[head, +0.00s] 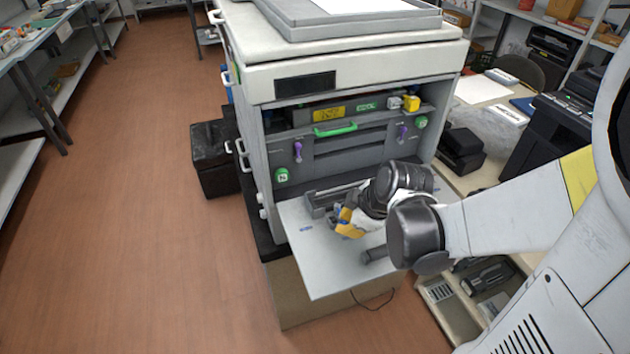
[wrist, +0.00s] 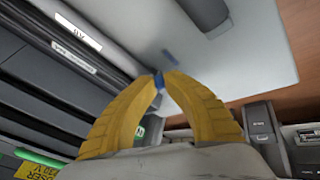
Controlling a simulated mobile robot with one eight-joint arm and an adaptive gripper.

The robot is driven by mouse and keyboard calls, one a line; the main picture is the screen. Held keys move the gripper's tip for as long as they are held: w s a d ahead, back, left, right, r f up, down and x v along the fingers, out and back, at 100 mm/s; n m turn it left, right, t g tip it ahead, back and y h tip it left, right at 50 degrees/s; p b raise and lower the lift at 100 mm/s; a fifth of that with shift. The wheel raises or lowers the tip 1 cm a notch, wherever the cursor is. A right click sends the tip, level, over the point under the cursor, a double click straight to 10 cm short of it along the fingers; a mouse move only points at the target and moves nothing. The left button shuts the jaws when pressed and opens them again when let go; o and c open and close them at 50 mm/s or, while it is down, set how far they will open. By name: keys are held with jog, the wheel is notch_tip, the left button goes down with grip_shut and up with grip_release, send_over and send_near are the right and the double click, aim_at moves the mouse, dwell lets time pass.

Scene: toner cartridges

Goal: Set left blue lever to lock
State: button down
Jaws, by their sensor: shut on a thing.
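The open printer (head: 352,55) has its front panel (head: 325,272) folded down flat. My gripper (head: 341,222) is low over this panel, with its yellow fingers near the panel's left part. In the wrist view my gripper (wrist: 160,82) has its fingertips closed on a small blue piece, which looks like the blue lever (wrist: 159,79). Only a bit of it shows between the tips, so I cannot tell its position. In the head view the lever is hidden by the fingers. A blue mark (head: 305,228) lies on the panel to the left of my gripper.
Inside the printer are two purple levers (head: 297,152) (head: 402,133) and a green handle (head: 335,129). A dark grey unit (head: 328,200) sits at the panel's back edge, close to my gripper. A black printer (head: 555,135) stands on the right. The floor at left is clear.

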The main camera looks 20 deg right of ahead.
jog(key=shift+d+n+y, duration=0.4)
jog(key=shift+d+n, duration=0.05)
jog(key=shift+n, duration=0.35)
jog(key=c, duration=1.3)
grip_release()
jog(key=shift+c, duration=0.2)
jog(key=shift+r, duration=0.1)
jog(key=v, duration=1.1)
jog(key=shift+r, duration=0.4)
